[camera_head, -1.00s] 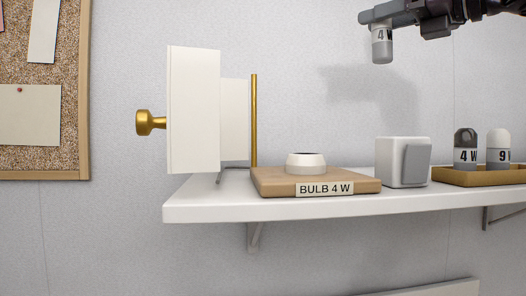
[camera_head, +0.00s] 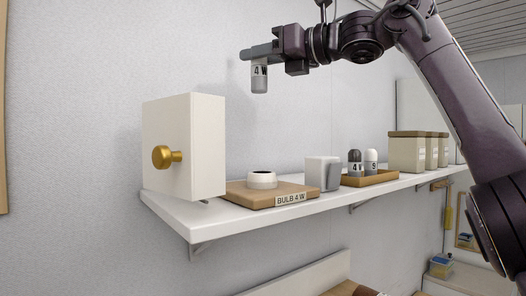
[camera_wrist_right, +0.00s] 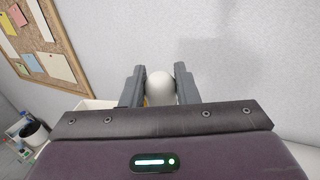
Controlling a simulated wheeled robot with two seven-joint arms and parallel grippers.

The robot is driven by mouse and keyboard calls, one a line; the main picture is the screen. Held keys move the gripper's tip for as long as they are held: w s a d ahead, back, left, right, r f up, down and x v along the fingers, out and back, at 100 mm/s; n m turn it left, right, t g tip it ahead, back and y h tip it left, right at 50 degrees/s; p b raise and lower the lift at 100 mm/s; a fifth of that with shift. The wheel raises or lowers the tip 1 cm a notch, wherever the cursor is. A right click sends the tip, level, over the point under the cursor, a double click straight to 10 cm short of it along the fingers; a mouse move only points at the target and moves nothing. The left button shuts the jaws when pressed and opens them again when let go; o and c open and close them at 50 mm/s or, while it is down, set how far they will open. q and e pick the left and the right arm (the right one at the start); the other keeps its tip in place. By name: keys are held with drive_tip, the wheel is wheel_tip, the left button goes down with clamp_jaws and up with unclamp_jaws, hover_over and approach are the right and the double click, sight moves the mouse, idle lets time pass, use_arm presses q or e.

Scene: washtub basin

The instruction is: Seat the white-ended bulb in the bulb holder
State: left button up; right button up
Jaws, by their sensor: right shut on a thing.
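My right gripper (camera_head: 262,52) is shut on a bulb (camera_head: 259,80) marked "4 W", which hangs upright with its grey lower end down. In the right wrist view the bulb's rounded white end (camera_wrist_right: 160,87) shows between the two fingers. The bulb holder (camera_head: 261,180), a white ring with a dark opening, stands on a wooden base (camera_head: 240,193) labelled "BULB 4 W". In the head view the bulb appears above the holder, clear of it; its exact depth alignment cannot be told. My left gripper is not in view.
A white box with a brass knob (camera_head: 163,157) stands left of the holder on the white shelf (camera_head: 205,220). A white switch block (camera_head: 322,172) is to the right, then a wooden tray (camera_head: 372,178) with a dark-topped and a white-topped bulb. Canisters (camera_head: 406,152) stand farther along.

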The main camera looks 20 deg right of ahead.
sight(261, 91)
drive_tip(key=shift+d+f, duration=0.2)
drive_tip(key=shift+d, duration=0.2)
drive_tip(key=f+b, duration=0.1)
drive_tip(key=f, duration=0.1)
drive_tip(key=s+f, duration=0.1)
drive_tip(key=f, duration=0.1)
drive_tip(key=a+f+b, duration=0.1)
drive_tip(key=f, duration=0.1)
drive_tip(key=shift+s+f+b, duration=0.15)
drive_tip(key=shift+f+b, duration=0.2)
wheel_tip(261, 91, down, 9)
drive_tip(key=shift+d+f+b, duration=0.1)
drive_tip(key=shift+f+b, duration=0.1)
drive_tip(key=shift+b, duration=0.15)
drive_tip(key=shift+d+f, duration=0.1)
drive_tip(key=shift+f, duration=0.2)
drive_tip(key=shift+w+d+f, duration=0.1)
drive_tip(key=shift+w+d, duration=0.05)
drive_tip(key=shift+w, duration=0.1)
drive_tip(key=shift+s, duration=0.1)
